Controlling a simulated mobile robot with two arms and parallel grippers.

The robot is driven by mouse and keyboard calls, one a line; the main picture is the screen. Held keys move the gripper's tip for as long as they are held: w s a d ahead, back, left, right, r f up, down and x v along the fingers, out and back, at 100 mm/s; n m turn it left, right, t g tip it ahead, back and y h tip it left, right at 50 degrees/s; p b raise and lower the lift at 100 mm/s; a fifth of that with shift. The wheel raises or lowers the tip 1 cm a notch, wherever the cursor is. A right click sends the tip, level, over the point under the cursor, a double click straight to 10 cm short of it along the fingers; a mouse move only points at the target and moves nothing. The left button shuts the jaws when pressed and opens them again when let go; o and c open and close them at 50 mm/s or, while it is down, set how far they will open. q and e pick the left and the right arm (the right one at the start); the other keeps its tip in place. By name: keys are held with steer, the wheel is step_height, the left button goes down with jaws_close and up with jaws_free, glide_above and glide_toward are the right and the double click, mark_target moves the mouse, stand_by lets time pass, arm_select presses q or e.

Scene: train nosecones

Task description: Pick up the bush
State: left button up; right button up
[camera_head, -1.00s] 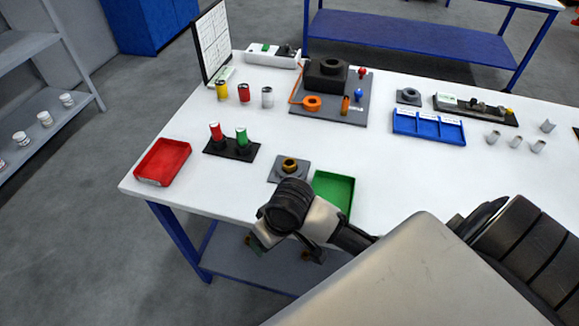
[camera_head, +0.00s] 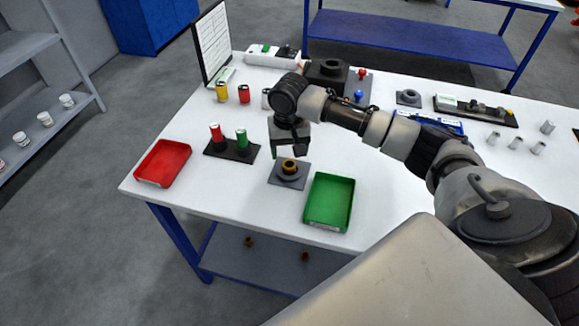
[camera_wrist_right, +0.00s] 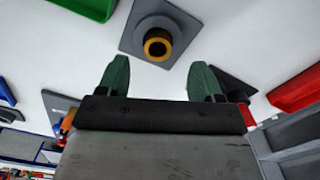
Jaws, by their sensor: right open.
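The bush is a small brass-coloured ring (camera_head: 289,165) on top of a dark round post on a grey square plate (camera_head: 277,181). In the right wrist view the bush (camera_wrist_right: 157,46) shows as an orange ring with a dark hole, just beyond and between the fingertips. My right gripper (camera_head: 290,150) points down above and slightly behind the bush, apart from it. Its two green fingers (camera_wrist_right: 158,78) are open with nothing between them. My left gripper is not in view.
A green tray (camera_head: 330,226) is right of the plate and a red tray (camera_head: 141,178) is far left. A dark stand (camera_head: 218,151) holds red and green cylinders beside the gripper. White table (camera_head: 240,211) is clear in front. Two brass-coloured pieces (camera_head: 305,256) lie on the lower shelf.

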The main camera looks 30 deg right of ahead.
mark_target(290, 164)
steer(key=shift+d+f+p, duration=0.15)
steer(key=shift+f+p, duration=0.4)
steer(key=shift+f, duration=2.5)
steer(key=c, duration=1.1)
